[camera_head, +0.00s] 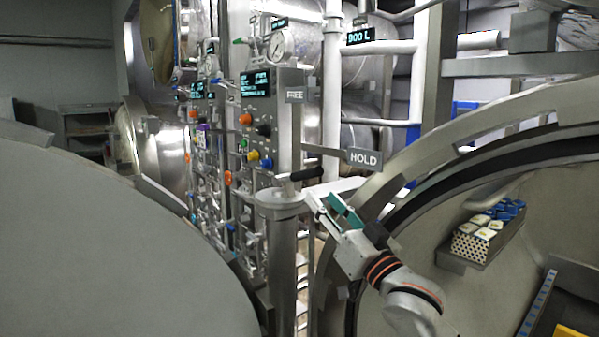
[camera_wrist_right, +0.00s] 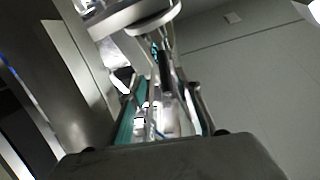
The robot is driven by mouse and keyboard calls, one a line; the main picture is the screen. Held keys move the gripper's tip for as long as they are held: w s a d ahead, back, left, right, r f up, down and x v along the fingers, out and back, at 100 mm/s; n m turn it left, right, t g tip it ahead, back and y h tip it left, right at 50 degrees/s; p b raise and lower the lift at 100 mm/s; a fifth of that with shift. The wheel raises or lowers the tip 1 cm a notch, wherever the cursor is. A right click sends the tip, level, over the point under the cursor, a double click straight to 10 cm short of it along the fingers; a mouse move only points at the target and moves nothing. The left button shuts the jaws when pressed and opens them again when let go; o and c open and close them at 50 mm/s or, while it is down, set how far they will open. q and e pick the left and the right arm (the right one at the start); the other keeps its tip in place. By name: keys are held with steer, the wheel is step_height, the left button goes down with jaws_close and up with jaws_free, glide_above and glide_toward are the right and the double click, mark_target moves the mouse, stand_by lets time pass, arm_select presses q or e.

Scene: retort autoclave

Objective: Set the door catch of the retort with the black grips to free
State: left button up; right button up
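The door catch is a lever with a black grip (camera_head: 305,174) on top of a round metal post (camera_head: 281,197) in the head view. The lever points right, toward the HOLD sign (camera_head: 364,159); the FREE sign (camera_head: 294,96) stands above and behind the post. A round metal part (camera_wrist_right: 140,18) shows above the fingers there. My left gripper is out of view.
A large open retort door (camera_head: 110,240) fills the left front. The open retort mouth (camera_head: 455,150) is on the right, with a perforated tray (camera_head: 470,246) of packs inside. A control panel (camera_head: 262,120) with coloured knobs and a gauge stands behind the post.

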mark_target(307, 174)
steer(key=shift+y, duration=0.3)
steer(key=x, duration=0.2)
steer(key=r+x, duration=0.1)
steer(key=x, duration=0.2)
steer(key=p+x, duration=0.1)
steer(key=x, duration=0.1)
steer(key=shift+s+r, duration=0.1)
steer(key=shift+r, duration=0.3)
steer(key=shift+w+a+r, duration=0.2)
steer(key=shift+w+a, duration=0.1)
steer(key=shift+w, duration=0.2)
jaws_close()
